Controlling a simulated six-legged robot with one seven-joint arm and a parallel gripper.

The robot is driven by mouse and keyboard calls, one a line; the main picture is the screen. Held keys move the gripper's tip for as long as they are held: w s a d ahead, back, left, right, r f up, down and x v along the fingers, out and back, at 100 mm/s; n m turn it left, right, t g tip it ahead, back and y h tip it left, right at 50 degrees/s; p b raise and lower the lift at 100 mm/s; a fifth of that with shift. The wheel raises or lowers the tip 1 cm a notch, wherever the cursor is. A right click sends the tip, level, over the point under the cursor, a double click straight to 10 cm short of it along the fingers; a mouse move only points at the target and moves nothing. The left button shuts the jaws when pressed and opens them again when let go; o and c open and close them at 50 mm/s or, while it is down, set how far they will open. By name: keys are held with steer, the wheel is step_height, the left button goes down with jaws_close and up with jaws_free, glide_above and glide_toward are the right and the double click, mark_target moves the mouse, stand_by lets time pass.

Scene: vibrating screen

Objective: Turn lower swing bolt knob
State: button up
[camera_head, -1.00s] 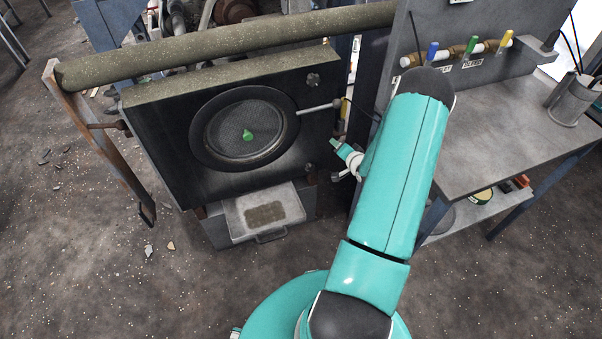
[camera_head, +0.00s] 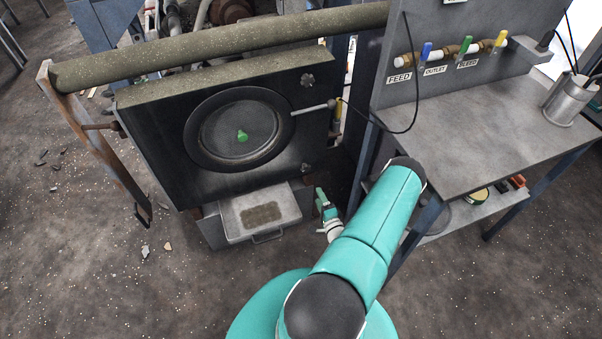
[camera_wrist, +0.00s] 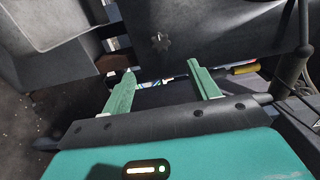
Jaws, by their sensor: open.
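The lower swing bolt knob (camera_head: 306,168) is a small dark knob at the lower right corner of the dark square door (camera_head: 160,165). In the wrist view the star-shaped lower knob (camera_wrist: 160,41) is on the grey door face, beyond my fingertips and between their lines. My gripper (camera_head: 320,197) is just below and right of it in the head view. In the wrist view my gripper (camera_wrist: 161,72) has its two green fingers wide apart with nothing between them, clear of the knob. The upper knob (camera_head: 307,80) sits at the door's upper right corner.
A metal tray (camera_head: 229,217) projects below the door, left of my gripper; it also shows in the wrist view (camera_wrist: 50,18). A workbench (camera_head: 450,150) with valves stands at right, close to my arm. A rusty hinged bar (camera_head: 95,140) is at left.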

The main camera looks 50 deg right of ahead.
mark_target(307, 170)
steer(key=x, duration=1.3)
steer(key=shift+w+d+r, duration=0.1)
steer(key=shift+d, duration=0.2)
steer(key=c, duration=0.9)
